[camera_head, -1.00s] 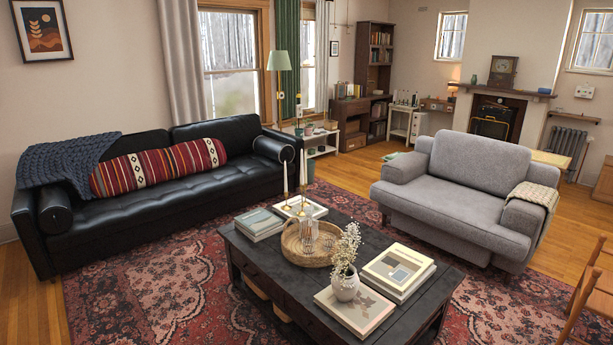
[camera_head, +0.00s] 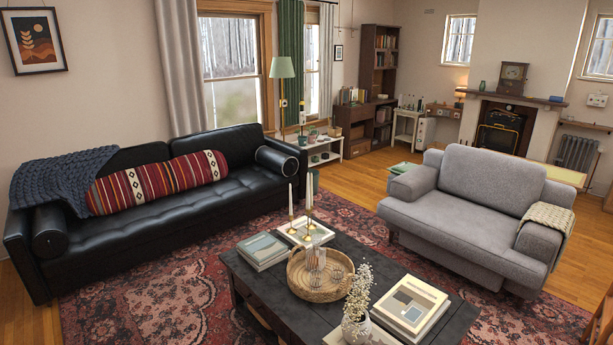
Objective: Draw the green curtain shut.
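The green curtain (camera_head: 290,62) hangs at the back wall between two windows, gathered into a narrow bunch. It hangs at the left side of the farther window (camera_head: 312,62), whose glass shows beside it. A green floor lamp (camera_head: 282,68) stands in front of it and hides part of it. The curtain's lower end is hidden behind the lamp and the small white shelf. Neither of my grippers is in view.
A dark coffee table (camera_head: 257,294) with books, a basket and candlesticks stands close in front on a red rug (camera_head: 165,290). A black sofa (camera_head: 150,222) lines the left wall. A grey armchair (camera_head: 475,200) stands right. Wooden floor (camera_head: 352,178) shows between sofa and armchair.

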